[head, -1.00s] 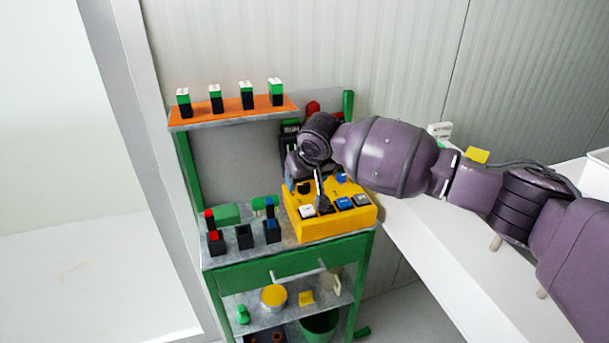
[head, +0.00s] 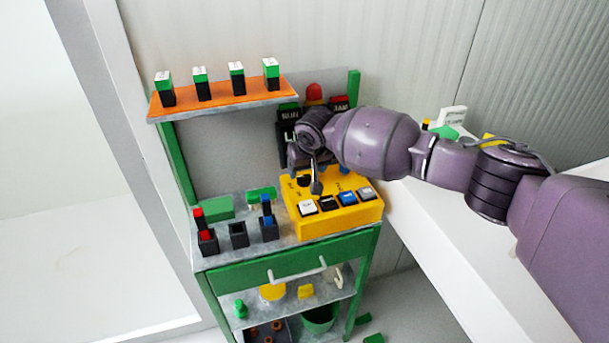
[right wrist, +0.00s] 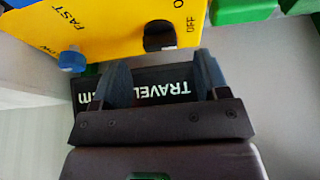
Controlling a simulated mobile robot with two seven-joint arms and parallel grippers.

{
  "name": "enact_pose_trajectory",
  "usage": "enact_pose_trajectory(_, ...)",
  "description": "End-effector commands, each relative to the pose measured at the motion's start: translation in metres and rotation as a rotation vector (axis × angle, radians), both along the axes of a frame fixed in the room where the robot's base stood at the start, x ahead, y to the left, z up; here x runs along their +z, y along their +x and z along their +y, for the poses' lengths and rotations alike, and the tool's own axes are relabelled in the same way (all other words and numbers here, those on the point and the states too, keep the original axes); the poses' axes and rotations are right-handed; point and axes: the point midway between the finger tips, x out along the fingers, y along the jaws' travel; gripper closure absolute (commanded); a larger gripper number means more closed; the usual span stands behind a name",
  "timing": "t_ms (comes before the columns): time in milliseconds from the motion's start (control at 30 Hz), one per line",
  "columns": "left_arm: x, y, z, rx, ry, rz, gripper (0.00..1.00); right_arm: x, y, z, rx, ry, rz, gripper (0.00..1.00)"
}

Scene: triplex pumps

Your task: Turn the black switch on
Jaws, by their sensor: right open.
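The yellow control box (head: 330,222) stands on the right part of the green bench. The black switch (head: 304,181) is on its top face, left of a blue knob (head: 346,196). My right gripper (head: 316,182) hangs over the back of the box, close to the black switch. In the right wrist view the gripper (right wrist: 163,62) is open and empty; its fingertips lie just short of the switch. My left gripper is out of view.
White, black, blue and grey buttons line the box's front. A black lettered display (head: 285,150) stands behind it. Red and blue blocks in black holders (head: 238,236) stand left. An orange shelf (head: 225,100) is above. A white table (head: 440,235) is at right.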

Motion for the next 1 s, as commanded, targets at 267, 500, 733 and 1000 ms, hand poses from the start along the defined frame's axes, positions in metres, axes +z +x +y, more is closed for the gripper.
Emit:
enact_pose_trajectory(267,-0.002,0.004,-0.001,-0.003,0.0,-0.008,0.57,-0.031,0.012,0.004,0.0,-0.001,0.001,0.32)
enact_pose_trajectory(500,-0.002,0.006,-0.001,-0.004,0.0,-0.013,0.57,-0.038,0.015,0.005,0.001,-0.001,-0.002,0.32)
enact_pose_trajectory(733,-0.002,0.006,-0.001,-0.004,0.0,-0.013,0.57,-0.038,0.015,0.005,0.001,-0.001,-0.001,0.32)
enact_pose_trajectory(1000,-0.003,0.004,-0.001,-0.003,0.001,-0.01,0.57,-0.038,0.015,0.005,0.0,-0.001,-0.001,0.7)
